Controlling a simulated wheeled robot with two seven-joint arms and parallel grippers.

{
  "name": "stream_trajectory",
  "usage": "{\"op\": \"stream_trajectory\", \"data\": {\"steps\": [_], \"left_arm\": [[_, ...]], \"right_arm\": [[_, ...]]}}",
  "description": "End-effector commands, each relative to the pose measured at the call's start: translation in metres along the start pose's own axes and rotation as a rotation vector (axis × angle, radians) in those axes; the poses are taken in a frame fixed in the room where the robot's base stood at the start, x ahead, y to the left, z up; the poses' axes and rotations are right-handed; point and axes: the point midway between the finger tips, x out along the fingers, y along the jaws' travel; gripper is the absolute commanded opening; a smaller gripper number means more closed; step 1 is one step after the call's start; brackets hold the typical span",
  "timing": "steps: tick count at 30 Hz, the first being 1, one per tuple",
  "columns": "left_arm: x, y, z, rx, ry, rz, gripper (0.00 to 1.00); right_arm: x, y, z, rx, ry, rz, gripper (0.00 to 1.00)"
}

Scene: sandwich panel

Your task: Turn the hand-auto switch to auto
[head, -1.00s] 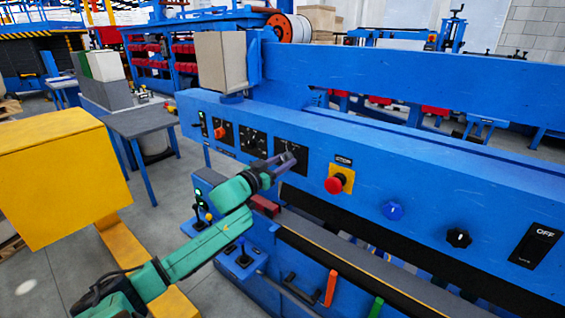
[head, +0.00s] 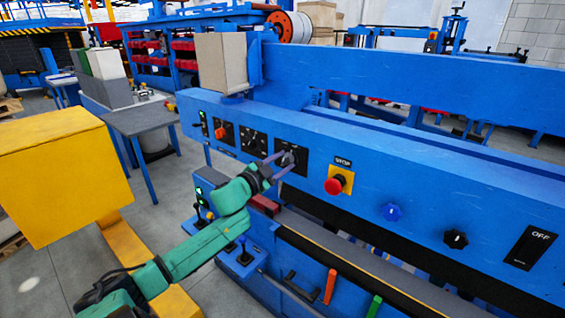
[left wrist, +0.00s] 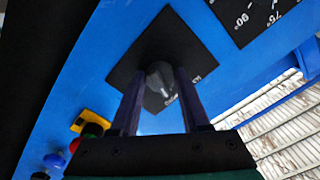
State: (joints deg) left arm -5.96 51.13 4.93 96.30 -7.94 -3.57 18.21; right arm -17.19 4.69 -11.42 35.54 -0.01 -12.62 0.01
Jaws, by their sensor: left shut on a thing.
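The hand-auto switch is a grey knob (left wrist: 160,76) on a square black plate (head: 300,167) on the blue panel. In the left wrist view the plate (left wrist: 150,42) looks tilted and carries small white lettering, too blurred to read surely. My left gripper (head: 284,158) is at this plate, its two dark fingers pointing at the panel. In the left wrist view the gripper (left wrist: 160,88) has one finger on each side of the knob and is shut on it. The fingers hide part of the knob, so its pointing direction is unclear. My right gripper is not in view.
Right of the switch are a red emergency button (head: 335,184) on yellow, a blue button (head: 391,212), a black knob (head: 455,239) and an OFF plate (head: 530,247). A dial (head: 254,142) is close on the left. A rail (head: 350,250) runs below the panel.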

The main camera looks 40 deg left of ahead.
Motion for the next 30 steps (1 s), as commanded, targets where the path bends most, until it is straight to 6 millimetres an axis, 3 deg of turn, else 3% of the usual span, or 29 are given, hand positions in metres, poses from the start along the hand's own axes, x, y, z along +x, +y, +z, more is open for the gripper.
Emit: {"op": "stream_trajectory", "data": {"steps": [10,26,27,28,30], "left_arm": [[0.0000,-0.0002,0.0000,0.149,0.000,0.000,0.00],[0.0000,-0.0003,0.0000,0.174,0.000,0.000,0.00],[0.0000,-0.0003,0.0000,0.174,0.000,0.000,0.61],[0.0000,-0.0003,0.0000,0.174,0.000,0.000,0.73],[0.0000,-0.0003,0.0000,0.174,0.000,0.000,0.76]], "right_arm": [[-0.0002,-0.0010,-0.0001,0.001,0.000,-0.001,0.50],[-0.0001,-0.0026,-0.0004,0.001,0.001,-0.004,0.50],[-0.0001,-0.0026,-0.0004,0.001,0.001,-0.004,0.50],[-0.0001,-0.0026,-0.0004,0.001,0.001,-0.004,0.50],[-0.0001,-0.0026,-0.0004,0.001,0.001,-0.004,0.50]]}}
